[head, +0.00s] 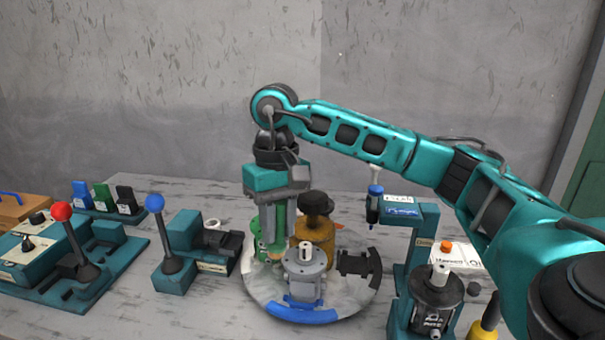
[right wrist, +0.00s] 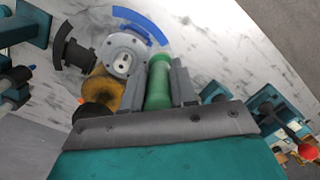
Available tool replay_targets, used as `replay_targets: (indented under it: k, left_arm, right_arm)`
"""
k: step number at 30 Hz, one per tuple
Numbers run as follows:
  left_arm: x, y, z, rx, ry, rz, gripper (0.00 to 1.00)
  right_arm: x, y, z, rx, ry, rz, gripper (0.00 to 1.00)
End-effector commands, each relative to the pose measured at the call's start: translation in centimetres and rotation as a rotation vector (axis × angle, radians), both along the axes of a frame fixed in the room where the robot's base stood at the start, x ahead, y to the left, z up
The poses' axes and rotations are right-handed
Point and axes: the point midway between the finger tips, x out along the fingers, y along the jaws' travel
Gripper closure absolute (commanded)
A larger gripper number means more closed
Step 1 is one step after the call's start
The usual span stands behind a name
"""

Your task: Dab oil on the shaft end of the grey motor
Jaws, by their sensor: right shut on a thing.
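The grey motor (head: 306,270) stands upright on a round pale turntable (head: 262,292), its light shaft end pointing up. It also shows in the right wrist view (right wrist: 125,47), with the round end face and shaft toward the camera. My right gripper (head: 277,240) points down just behind and left of the grey motor. It is shut on a green cylindrical thing (right wrist: 158,85), which shows between the fingers in the right wrist view. Its lower end is partly hidden in the head view, and I cannot tell whether it touches the turntable. My left gripper is not in view.
An ochre motor (head: 316,236) and a black fitting (head: 358,268) stand close beside the grey motor. A teal stand with a blue bottle (head: 374,208) and a black motor (head: 437,300) are at right. Lever boxes (head: 172,262) occupy the left. Bare table shows at front left.

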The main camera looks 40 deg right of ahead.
Motion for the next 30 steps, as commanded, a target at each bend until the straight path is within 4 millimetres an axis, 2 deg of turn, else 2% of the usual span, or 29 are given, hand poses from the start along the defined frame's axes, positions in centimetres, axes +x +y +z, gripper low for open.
replay_targets:
  k: [1,3,6,10,17,27,30]
  left_arm:
    - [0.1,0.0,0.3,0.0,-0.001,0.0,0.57]
    - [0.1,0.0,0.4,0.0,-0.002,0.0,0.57]
    - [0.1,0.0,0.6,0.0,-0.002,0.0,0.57]
    - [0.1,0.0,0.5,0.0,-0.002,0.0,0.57]
    - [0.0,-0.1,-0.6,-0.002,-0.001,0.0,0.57]
    - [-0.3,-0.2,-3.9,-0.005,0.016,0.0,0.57]
    - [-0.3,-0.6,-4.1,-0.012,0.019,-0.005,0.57]
  right_arm:
    - [-0.2,-1.9,1.8,0.009,-0.016,-0.026,1.0]
    - [-0.6,-3.8,3.5,0.023,-0.032,-0.043,1.0]
    - [-1.1,-5.6,5.3,0.036,-0.049,-0.057,1.0]
    - [-1.5,-6.6,6.3,0.045,-0.062,-0.064,1.0]
    - [-1.5,-6.7,5.1,0.045,-0.062,-0.064,1.0]
    - [-1.5,-6.7,1.5,0.046,-0.063,-0.065,1.0]
    - [-1.5,-6.7,0.7,0.045,-0.063,-0.065,1.0]
